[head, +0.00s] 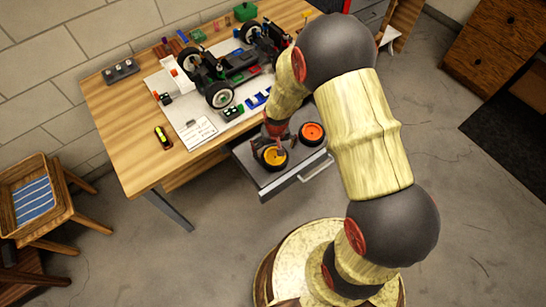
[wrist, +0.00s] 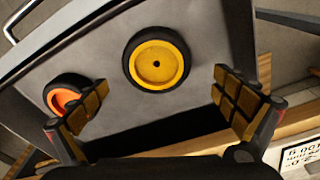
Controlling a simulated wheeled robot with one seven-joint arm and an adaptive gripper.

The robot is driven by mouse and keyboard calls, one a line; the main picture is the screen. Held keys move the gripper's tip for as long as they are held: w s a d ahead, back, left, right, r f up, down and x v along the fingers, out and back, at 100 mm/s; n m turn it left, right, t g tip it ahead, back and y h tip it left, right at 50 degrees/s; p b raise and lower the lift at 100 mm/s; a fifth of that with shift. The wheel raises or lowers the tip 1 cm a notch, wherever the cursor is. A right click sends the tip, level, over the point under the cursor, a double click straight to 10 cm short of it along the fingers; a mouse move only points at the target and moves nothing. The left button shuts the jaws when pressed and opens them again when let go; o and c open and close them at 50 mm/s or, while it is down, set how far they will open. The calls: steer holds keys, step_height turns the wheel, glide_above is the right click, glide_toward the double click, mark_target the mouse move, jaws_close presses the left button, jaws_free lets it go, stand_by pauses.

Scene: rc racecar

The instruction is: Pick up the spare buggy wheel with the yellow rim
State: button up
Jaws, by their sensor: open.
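The spare wheel with the yellow rim (head: 274,157) has a black tyre and lies flat in an open grey drawer (head: 295,182) below the workbench. In the wrist view the yellow-rimmed wheel (wrist: 157,63) is near the middle, ahead of and between my fingers. My gripper (head: 273,140) is above the drawer, beside and partly over this wheel in the head view. In the wrist view my gripper (wrist: 160,88) is open and empty, with its two padded fingers wide apart. I cannot tell the exact height gap.
An orange-rimmed wheel (head: 312,133) lies in the same drawer, close to my left finger in the wrist view (wrist: 66,95). The drawer walls surround both wheels. A buggy chassis (head: 235,68) and small parts stand on the wooden workbench (head: 122,105). A stool (head: 38,200) is at left.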

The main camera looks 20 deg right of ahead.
mark_target(275, 156)
steer(key=f+b, duration=0.1)
steer(key=f, duration=0.1)
steer(key=f+b, duration=0.1)
steer(key=f, duration=0.1)
steer(key=w+f+b, duration=0.1)
steer(key=f, duration=0.2)
steer(key=shift+d, duration=0.35)
steer(key=shift+s+r, duration=0.1)
steer(key=shift+c, duration=0.7)
steer(key=c, duration=1)
